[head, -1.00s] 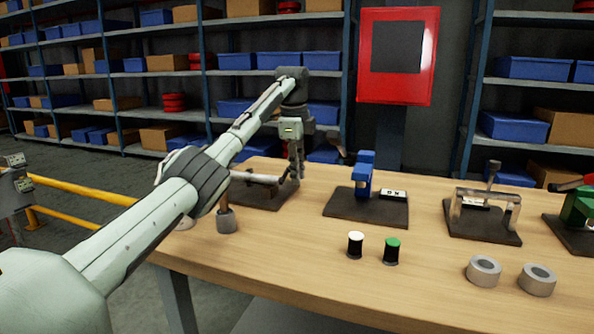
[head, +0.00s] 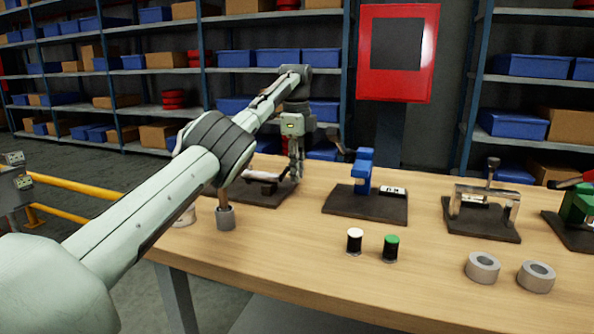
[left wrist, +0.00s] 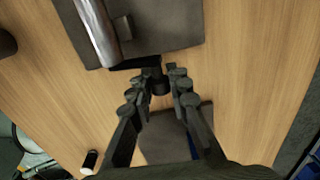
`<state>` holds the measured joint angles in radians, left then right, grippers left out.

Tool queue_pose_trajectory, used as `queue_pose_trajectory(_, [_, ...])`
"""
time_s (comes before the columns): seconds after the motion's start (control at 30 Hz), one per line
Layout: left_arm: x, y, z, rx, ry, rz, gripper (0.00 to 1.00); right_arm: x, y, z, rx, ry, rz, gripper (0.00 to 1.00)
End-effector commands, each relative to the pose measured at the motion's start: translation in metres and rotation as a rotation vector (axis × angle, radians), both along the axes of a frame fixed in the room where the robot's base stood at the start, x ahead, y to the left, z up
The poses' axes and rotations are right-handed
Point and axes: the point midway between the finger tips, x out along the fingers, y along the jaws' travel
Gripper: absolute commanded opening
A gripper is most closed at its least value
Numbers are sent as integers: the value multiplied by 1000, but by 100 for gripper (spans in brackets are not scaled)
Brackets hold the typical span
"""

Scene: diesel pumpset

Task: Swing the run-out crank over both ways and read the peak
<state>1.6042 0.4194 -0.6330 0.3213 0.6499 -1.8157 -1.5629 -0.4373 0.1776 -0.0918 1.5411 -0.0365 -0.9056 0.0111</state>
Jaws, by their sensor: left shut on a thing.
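The run-out fixture stands on a dark plate (head: 245,194) at the table's far left, partly behind my arm. Its shiny metal cylinder (left wrist: 98,32) lies on the plate in the left wrist view. My left gripper (head: 296,176) points down at the plate's right end. In the left wrist view my left gripper (left wrist: 160,76) is shut on a small dark knob (left wrist: 158,84) beside the plate's edge, which I take as the crank's handle. The crank's arm is mostly hidden. I see no readable peak value. My right gripper is not in view.
White-topped (head: 354,241) and green-topped (head: 391,248) cylinders and grey rings (head: 482,268) stand nearer the front.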

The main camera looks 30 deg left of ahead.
Motion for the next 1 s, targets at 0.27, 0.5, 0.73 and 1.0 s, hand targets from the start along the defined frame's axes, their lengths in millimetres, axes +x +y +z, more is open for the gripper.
queue_pose_trajectory(0.27, [-1,0,-1,-1,3,0,39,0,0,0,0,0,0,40])
queue_pose_trajectory(0.5, [0,0,-1,0,1,0,39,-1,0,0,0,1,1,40])
queue_pose_trajectory(0.73, [0,1,0,4,-12,-1,39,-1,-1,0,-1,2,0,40])
queue_pose_trajectory(1.0, [-2,1,2,24,-87,-2,39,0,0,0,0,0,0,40])
